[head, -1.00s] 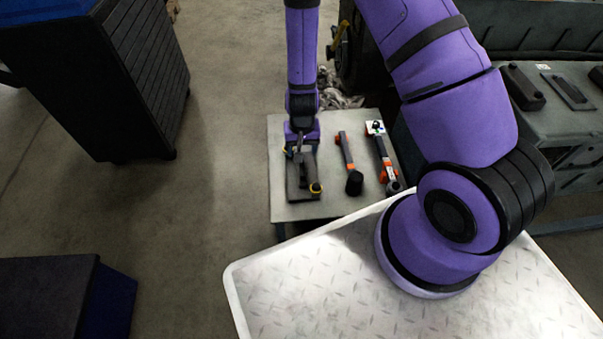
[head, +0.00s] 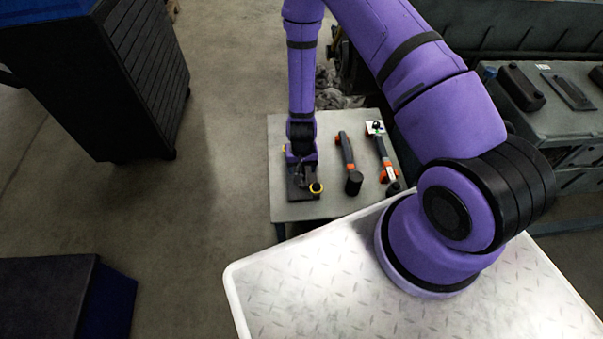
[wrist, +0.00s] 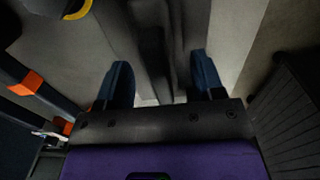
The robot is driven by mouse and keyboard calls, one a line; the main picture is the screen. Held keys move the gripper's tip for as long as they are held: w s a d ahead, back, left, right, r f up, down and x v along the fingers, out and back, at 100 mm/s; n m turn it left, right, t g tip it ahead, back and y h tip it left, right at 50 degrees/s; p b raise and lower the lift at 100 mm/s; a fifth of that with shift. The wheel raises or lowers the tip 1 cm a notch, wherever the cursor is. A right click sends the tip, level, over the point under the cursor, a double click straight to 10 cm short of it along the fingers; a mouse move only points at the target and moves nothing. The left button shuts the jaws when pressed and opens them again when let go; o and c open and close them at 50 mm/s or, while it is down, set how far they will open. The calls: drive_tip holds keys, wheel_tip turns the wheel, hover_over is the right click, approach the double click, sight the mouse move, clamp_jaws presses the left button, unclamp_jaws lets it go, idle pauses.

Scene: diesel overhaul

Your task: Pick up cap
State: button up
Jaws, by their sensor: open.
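A dark, ridged, elongated piece (head: 301,192) lies at the left of a small grey table (head: 338,207) in the head view. It is the likely cap, but I cannot tell for sure. My gripper (head: 302,174) is right over it and hides much of it. In the wrist view the two blue fingers of my gripper (wrist: 163,82) are apart, and the dark piece (wrist: 160,30) runs between and beyond them. I cannot tell whether the fingers touch it. A black round part with a yellow ring (head: 316,188) sits at its near right corner.
An orange-and-black tool with a black head (head: 354,182) and another orange-and-black tool (head: 384,158) lie to the right on the table. A metal tread-plate top (head: 320,290) is in front. A dark cabinet (head: 145,80) stands left, with open floor between.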

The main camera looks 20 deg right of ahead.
drive_tip(key=shift+f, duration=0.25)
drive_tip(key=shift+c, duration=0.3)
clamp_jaws()
